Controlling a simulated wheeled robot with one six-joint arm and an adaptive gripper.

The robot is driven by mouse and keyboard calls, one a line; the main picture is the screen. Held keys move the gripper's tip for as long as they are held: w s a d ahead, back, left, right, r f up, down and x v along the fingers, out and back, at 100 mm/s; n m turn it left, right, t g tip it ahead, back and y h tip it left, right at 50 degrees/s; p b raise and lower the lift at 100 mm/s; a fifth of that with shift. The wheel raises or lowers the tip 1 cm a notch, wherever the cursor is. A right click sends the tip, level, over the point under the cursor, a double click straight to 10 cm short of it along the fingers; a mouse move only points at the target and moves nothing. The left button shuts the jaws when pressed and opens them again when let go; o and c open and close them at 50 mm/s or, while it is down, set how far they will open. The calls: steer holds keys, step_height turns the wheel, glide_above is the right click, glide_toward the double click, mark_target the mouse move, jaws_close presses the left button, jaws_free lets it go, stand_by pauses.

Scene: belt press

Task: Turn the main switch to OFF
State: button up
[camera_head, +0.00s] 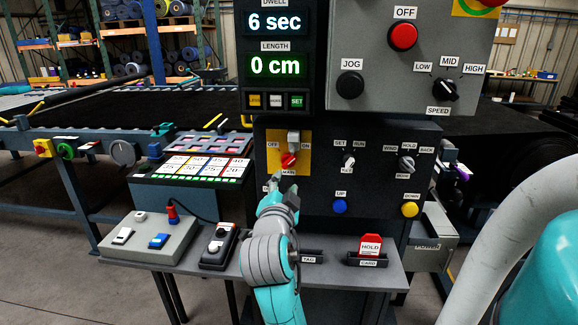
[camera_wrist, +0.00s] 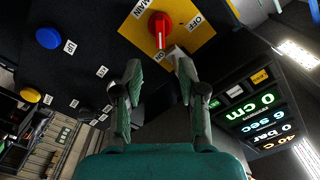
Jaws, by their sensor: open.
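The main switch (camera_head: 288,161) is a red knob on a yellow plate (camera_head: 274,150), labelled OFF on the left, ON on the right and MAIN below. In the wrist view the red knob (camera_wrist: 159,27) has a white mark that points toward the ON label. A pale grey block (camera_head: 293,138) sits just above the knob. My gripper (camera_head: 273,184) is just below and in front of the plate. In the wrist view my gripper (camera_wrist: 158,78) is open and empty, its fingers apart, with the knob beyond the tips. No contact with the knob shows.
On the same panel are a key switch (camera_head: 348,161), a wind switch (camera_head: 407,163), a blue UP button (camera_head: 340,206) and a yellow DOWN button (camera_head: 410,209). A shelf below holds a red HOLD card (camera_head: 370,243) and a pendant (camera_head: 219,246). A display (camera_head: 276,55) overhangs above.

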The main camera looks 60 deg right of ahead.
mark_target(289, 163)
steer(key=x, duration=1.1)
steer(key=shift+s+r, duration=0.1)
steer(key=shift+c, duration=0.3)
jaws_close()
